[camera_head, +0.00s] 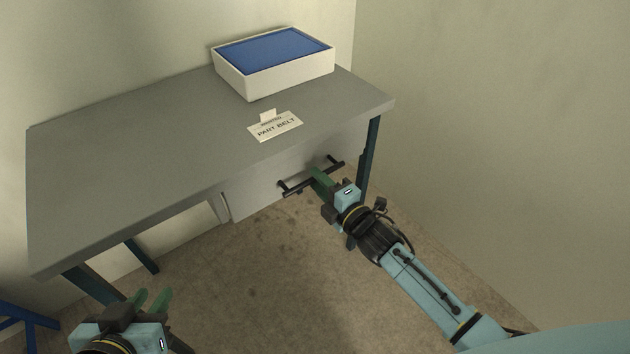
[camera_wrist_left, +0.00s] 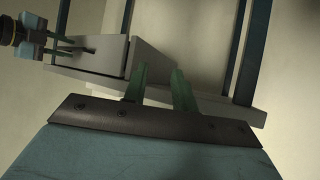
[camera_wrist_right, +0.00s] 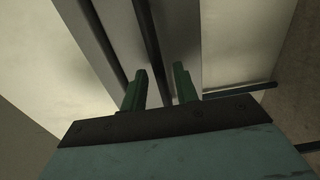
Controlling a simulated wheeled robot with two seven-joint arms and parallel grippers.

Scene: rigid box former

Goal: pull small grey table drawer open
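The small grey table (camera_head: 130,175) has a drawer with a pale grey front (camera_head: 253,200) under its top at the right. A black bar handle (camera_head: 296,188) is on that front. My right gripper (camera_head: 318,178) is at the middle of the handle. In the right wrist view, the dark handle bar (camera_wrist_right: 148,45) runs between its two green fingers (camera_wrist_right: 159,85), which stand apart. My left gripper (camera_head: 154,300) is open and empty, low at the front left of the table. I cannot clearly tell whether the drawer front stands out from the table.
A white box (camera_head: 255,84) with a blue inside sits on the back right of the tabletop. A "PART BELT" sign (camera_head: 275,127) is near the front edge. Dark table legs (camera_head: 369,150) stand below. The floor (camera_head: 260,280) ahead is clear.

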